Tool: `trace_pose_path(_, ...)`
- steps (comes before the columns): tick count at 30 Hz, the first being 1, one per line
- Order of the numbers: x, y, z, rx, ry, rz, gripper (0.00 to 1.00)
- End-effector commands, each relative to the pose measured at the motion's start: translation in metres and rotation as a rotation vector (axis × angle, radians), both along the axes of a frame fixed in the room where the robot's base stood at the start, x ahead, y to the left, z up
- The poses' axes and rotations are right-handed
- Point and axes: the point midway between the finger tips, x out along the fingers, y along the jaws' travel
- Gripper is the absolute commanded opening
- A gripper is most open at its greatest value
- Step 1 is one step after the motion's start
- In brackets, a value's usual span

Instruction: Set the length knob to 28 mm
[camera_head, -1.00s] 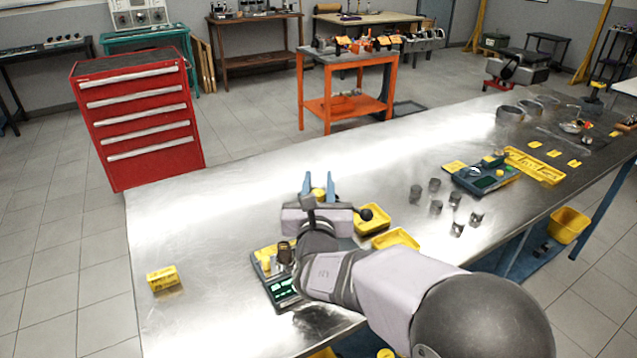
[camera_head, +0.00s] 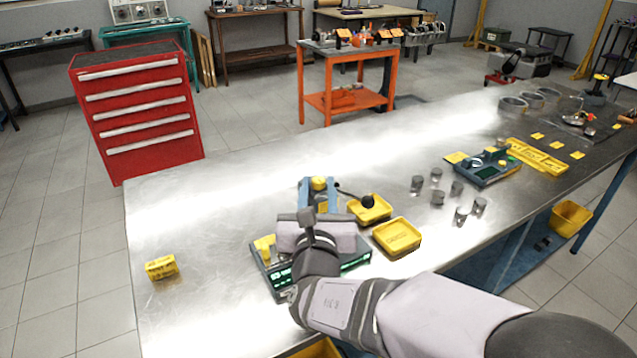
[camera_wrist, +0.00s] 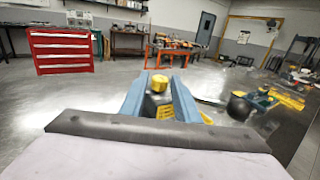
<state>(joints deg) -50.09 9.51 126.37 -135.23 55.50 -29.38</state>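A blue-grey device (camera_head: 262,268) with lit green readouts (camera_head: 357,262) stands near the front of the steel bench, partly hidden by my wrist. The readout digits are too small to read surely. A round yellow knob (camera_head: 319,183) shows between my fingertips; it also shows in the wrist view (camera_wrist: 159,82). I cannot tell whether it is the length knob. My gripper (camera_head: 318,190) is open, its two blue fingers on either side of the yellow knob. In the wrist view, my gripper (camera_wrist: 159,80) shows no clear contact with it.
A black ball (camera_head: 368,201) on a rod stands right of my gripper. Two yellow trays (camera_head: 397,237) (camera_head: 372,212) and several metal cylinders (camera_head: 437,198) lie to the right. A yellow block (camera_head: 161,267) stands at left. The bench's far left is clear.

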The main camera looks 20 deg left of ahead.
Motion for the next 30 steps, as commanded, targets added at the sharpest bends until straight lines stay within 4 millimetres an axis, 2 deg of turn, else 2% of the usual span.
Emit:
trace_pose_path(11,-0.006,-0.002,0.000,0.000,0.000,0.000,0.29)
trace_pose_path(13,-0.006,-0.002,0.000,0.000,0.000,0.000,0.40)
trace_pose_path(14,-0.006,-0.002,0.000,0.000,0.000,0.000,0.40)
trace_pose_path(17,-0.009,0.002,0.011,0.004,-0.022,0.000,0.40)
trace_pose_path(20,-0.010,0.001,0.033,0.045,-0.026,-0.020,0.40)
trace_pose_path(23,-0.003,-0.016,0.047,0.173,0.061,-0.067,0.40)
trace_pose_path(25,0.002,-0.031,0.055,0.318,0.157,-0.105,0.40)
trace_pose_path(30,0.004,-0.054,0.084,0.775,0.407,-0.163,0.40)
